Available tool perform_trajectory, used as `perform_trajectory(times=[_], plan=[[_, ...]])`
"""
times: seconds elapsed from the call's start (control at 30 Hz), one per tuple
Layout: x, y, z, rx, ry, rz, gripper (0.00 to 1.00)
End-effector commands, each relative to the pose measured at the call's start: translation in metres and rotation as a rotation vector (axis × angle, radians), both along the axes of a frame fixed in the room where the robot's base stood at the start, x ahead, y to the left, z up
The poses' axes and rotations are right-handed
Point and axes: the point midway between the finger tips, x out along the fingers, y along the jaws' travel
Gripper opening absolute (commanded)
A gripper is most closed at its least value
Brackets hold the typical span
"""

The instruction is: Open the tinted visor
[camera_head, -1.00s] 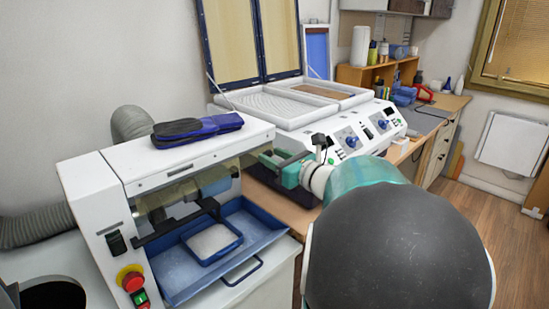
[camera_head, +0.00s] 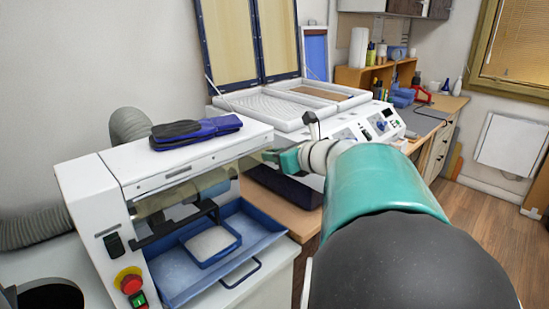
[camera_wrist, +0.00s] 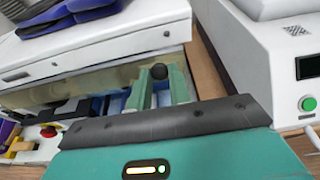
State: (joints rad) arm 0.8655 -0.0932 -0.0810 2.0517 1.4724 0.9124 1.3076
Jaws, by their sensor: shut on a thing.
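The tinted visor (camera_head: 183,197) is a see-through, brownish panel on the front of the white machine (camera_head: 75,205), below its top cover. It also shows in the wrist view (camera_wrist: 96,79) as a yellowish strip under the white cover. My gripper (camera_head: 270,155) is at the visor's right end, beside the machine. In the wrist view, the green fingers (camera_wrist: 160,88) are shut around a small black round knob (camera_wrist: 159,71) near the visor's right end. How the knob joins the visor is hidden by the fingers.
A blue tray (camera_head: 262,240) sits in the opening below the visor. A second white machine (camera_head: 385,122) with knobs stands close to the right of my gripper. Floor (camera_head: 500,225) is clear at right.

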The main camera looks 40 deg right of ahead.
Motion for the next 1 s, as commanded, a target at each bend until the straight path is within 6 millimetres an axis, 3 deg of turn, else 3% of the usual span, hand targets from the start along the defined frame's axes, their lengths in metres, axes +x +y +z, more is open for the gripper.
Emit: perform_trajectory(times=[1.0], plan=[[0.014,0.0,0.042,-0.029,0.886,-0.002,0.0]])
